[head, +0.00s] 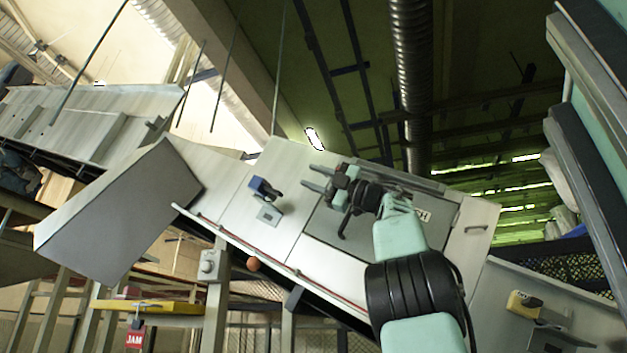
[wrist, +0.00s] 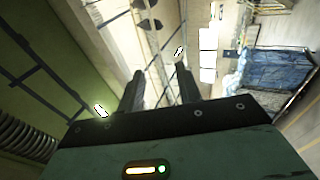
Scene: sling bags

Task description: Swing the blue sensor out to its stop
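The blue sensor (head: 260,186) is a small blue block with a dark part at its right end. It sits on the pale side panel of the sloping conveyor (head: 232,208), above a small grey plate (head: 268,214). My gripper (head: 311,178) is to the right of the sensor, its two dark fingers pointing left towards it, apart from it in the picture. How far it stands from the panel I cannot tell. In the wrist view, my gripper (wrist: 159,80) shows two parted fingers with nothing between them. I cannot make out the sensor in that view.
A yellow sensor-like block (head: 523,304) is on a panel at the lower right. A red rail (head: 300,275) runs along the conveyor's lower edge, near an orange knob (head: 253,264). A grey box (head: 209,265) stands on a post, and a red JAM tag (head: 135,338) hangs below a yellow ledge (head: 150,307).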

